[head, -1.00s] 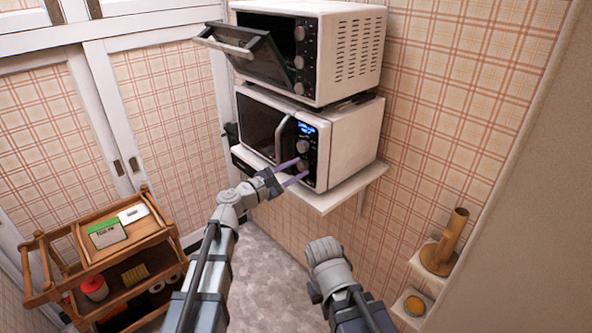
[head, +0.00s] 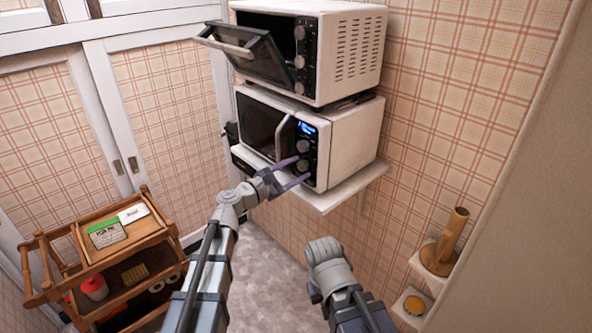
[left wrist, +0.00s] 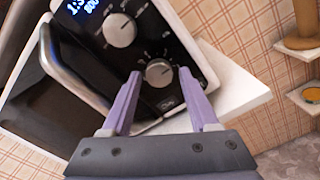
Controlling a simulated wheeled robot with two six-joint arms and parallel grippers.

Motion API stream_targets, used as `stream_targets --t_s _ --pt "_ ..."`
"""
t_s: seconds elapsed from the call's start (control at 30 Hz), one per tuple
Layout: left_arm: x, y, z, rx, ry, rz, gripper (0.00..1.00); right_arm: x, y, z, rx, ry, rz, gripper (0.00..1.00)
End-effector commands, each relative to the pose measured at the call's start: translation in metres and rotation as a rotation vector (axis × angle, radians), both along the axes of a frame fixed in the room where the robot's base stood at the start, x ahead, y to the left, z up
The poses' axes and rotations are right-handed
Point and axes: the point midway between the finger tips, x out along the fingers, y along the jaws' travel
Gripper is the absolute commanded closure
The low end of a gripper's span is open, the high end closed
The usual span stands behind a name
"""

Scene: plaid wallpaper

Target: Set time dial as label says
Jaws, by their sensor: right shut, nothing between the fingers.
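The lower white microwave (head: 350,140) has a black panel with a lit blue display (head: 307,128) and two round grey dials. In the left wrist view the display (left wrist: 80,8) is partly cut off and starts with a 1. The upper dial (left wrist: 119,30) is free. My left gripper (head: 304,168) is open, with its purple fingers on either side of the lower dial (left wrist: 159,72). I cannot tell if they touch it. A green and white label card (head: 107,232) lies on the trolley, too small to read surely. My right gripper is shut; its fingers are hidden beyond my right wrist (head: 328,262).
The microwave stands on a white wall shelf (head: 345,190). A second oven (head: 340,50) with its door hanging open sits on top. A wooden trolley (head: 150,235) is at lower left. Small wall shelves at right hold a wooden holder (head: 445,245) and a yellow-topped item (head: 414,305).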

Motion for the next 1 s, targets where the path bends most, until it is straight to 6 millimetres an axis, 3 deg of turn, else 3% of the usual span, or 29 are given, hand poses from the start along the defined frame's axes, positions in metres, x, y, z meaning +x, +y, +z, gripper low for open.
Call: stream_targets --t_s 0.37,0.7,1.0 --pt "-0.003 0.003 0.0 -0.001 0.0 0.002 0.3 0.0 0.0 0.0 0.0 0.0 0.0 1.0" --pt "-0.041 0.04 0.0 -0.002 0.0 0.004 0.3 0.0 0.0 0.0 0.0 0.0 0.0 1.0" --pt "-0.055 0.055 0.0 0.0 0.0 0.001 0.3 0.0 0.0 0.0 0.0 0.0 0.0 1.0"
